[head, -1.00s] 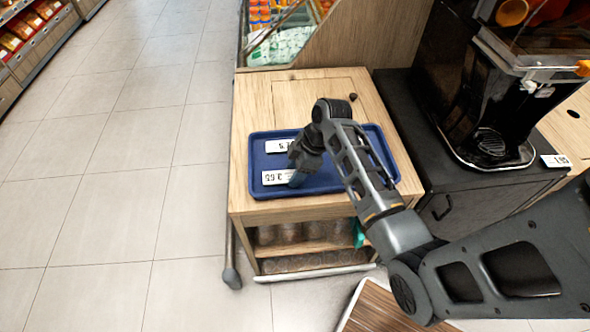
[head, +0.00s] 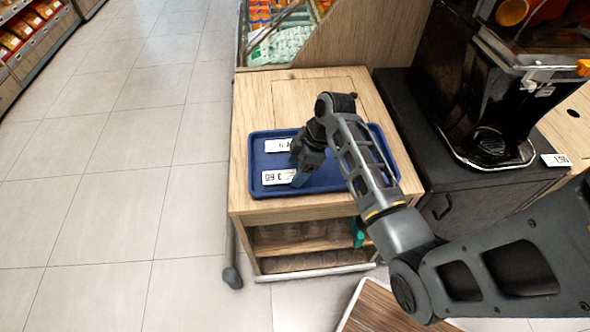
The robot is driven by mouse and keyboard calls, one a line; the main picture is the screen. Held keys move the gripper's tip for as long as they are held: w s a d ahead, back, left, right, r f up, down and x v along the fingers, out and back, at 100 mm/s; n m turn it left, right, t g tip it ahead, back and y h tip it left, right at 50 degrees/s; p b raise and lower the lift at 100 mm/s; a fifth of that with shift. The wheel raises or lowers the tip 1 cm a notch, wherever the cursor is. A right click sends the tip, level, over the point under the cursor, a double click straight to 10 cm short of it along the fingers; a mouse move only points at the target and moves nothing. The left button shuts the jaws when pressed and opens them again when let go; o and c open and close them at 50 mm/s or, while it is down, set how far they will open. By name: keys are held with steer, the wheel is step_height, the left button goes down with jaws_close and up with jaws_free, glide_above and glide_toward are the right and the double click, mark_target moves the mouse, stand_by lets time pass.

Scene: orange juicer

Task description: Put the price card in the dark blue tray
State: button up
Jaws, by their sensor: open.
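The dark blue tray (head: 340,183) lies on top of a wooden cabinet. Two white price cards lie in its left part: one nearer the back (head: 277,145) and one nearer the front (head: 277,176). Another white price card (head: 556,160) stands at the right, by the juicer on the dark counter. My gripper (head: 300,181) points down over the tray at the right end of the front card. Its fingers are open; I cannot tell whether they touch the card, whose right end is partly hidden.
The black juicer (head: 488,140) stands on a dark cabinet at the right. A glass-sided produce case (head: 280,45) is behind the tray. The wooden top (head: 310,95) behind the tray is bare. Open tiled floor (head: 120,200) lies at the left.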

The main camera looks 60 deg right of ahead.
steer(key=v, duration=1.1)
steer(key=s+a+f+m+t+h, duration=0.2)
steer(key=s+a+f+m, duration=0.15)
steer(key=a, duration=0.35)
steer(key=s+a+f+m+t+h, duration=0.2)
steer(key=s+a+f, duration=0.25)
steer(key=a, duration=0.35)
steer(key=s+a+r+m+t, duration=0.1)
steer(key=s+a+r+t, duration=0.2)
steer(key=s+r, duration=0.4)
steer(key=s+a+r+m+t+y, duration=0.1)
steer(key=s+a+r+t, duration=0.3)
steer(key=r, duration=0.9)
steer(key=s+a, duration=0.2)
steer(key=s, duration=0.1)
steer(key=shift+s+r, duration=0.2)
steer(key=shift+r, duration=0.05)
